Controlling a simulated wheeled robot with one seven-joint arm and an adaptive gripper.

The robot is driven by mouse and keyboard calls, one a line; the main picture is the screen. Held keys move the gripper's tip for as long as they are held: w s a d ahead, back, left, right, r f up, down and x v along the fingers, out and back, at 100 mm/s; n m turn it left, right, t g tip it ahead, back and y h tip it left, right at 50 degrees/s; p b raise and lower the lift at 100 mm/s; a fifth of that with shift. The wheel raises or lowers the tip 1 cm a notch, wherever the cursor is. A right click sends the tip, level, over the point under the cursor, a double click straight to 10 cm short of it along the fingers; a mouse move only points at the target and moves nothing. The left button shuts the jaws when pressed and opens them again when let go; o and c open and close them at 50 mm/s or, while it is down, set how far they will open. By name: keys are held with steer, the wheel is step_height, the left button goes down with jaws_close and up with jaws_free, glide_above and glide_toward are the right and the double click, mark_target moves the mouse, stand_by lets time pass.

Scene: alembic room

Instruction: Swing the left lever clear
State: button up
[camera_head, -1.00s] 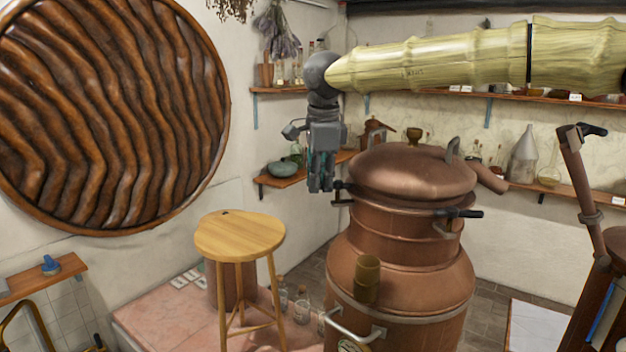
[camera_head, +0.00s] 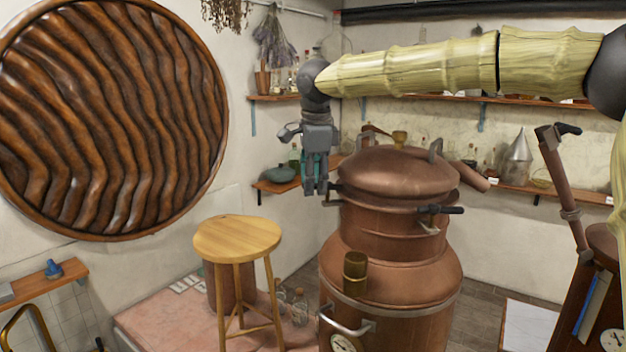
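The copper still (camera_head: 392,245) stands at centre right with a domed lid (camera_head: 395,172). The left lever (camera_head: 333,188) is a short dark handle at the left side of the lid's rim. My gripper (camera_head: 316,190) points down just left of this lever, its fingertips at about the lever's height in the picture. I cannot tell whether the fingers touch the lever or how far apart they are. A second lever with a black grip (camera_head: 440,210) sticks out to the right at the front of the rim.
A wooden stool (camera_head: 238,240) stands left of the still. A small brass cup (camera_head: 355,270) sits on the still's front shoulder. Wall shelves (camera_head: 530,188) with glassware run behind. A copper pipe with a black handle (camera_head: 560,170) rises at the right.

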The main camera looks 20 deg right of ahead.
steer(key=shift+f, duration=0.15)
step_height(320, 180, up, 12)
steer(key=s, duration=0.2)
steer(key=shift+a+r, duration=0.25)
steer(key=shift+a, duration=0.2)
stand_by(1.3)
steer(key=shift+s, duration=0.1)
stand_by(0.4)
step_height(320, 180, up, 12)
steer(key=s, duration=0.2)
steer(key=shift+s, duration=0.15)
steer(key=shift+a+f, duration=0.1)
steer(key=shift+f, duration=0.05)
stand_by(0.3)
